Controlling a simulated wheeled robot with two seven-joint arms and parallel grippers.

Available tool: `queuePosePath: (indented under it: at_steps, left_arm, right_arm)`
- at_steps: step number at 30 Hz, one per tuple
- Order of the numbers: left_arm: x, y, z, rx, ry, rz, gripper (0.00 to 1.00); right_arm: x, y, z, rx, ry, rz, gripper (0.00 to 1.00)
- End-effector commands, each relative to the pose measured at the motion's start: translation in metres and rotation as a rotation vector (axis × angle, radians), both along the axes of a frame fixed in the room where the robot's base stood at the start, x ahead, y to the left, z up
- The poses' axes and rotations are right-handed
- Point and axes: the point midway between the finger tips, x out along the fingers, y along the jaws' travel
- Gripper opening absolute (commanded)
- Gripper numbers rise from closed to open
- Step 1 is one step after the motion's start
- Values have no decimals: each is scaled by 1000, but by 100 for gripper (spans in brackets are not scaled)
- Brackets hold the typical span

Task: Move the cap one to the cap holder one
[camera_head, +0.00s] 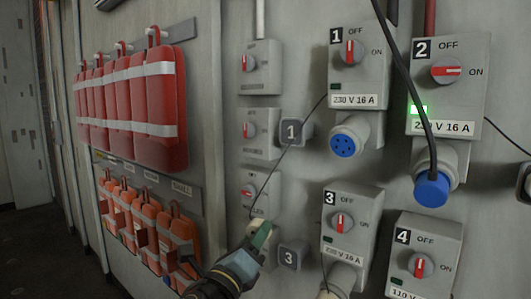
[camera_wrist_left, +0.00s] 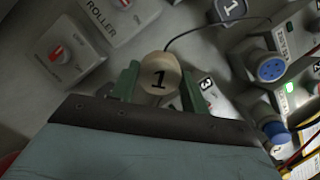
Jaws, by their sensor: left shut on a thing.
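Cap one (camera_wrist_left: 159,74) is a round beige cap marked 1. In the left wrist view it sits between the green fingers of my left gripper (camera_wrist_left: 157,85), which is shut on it. In the head view my left gripper (camera_head: 262,238) is low in the middle, mostly hiding the cap. A thin dark cord runs from the cap up towards box 1. Cap holder one (camera_head: 291,132), a grey block marked 1, is on the wall above the gripper and apart from the cap. It also shows at the top of the left wrist view (camera_wrist_left: 232,9). My right gripper is not in view.
Box 1 (camera_head: 359,65) has an uncovered blue socket (camera_head: 343,144). Box 2 (camera_head: 449,85) has a green light and a blue plug (camera_head: 432,188) with a thick cable. Holder 3 (camera_head: 291,257) is close right of the gripper. Red bags (camera_head: 150,105) hang at left.

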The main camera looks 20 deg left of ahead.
Motion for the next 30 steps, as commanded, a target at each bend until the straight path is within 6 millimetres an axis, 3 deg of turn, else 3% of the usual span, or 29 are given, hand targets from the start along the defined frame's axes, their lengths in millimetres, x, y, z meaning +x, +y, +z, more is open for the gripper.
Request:
queuePosePath:
  at_steps: [1,9,15,21,30]
  left_arm:
    - [8,0,24,-78,20,-32,9]
    - [36,0,114,-480,222,-198,9]
    - [40,-2,173,-655,350,-283,9]
    - [38,-5,200,-723,413,-324,9]
    - [52,-11,202,-734,424,-330,9]
  right_arm:
    - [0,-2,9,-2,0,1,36]
    - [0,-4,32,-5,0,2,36]
    - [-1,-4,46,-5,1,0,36]
    - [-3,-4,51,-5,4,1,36]
    - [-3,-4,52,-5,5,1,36]
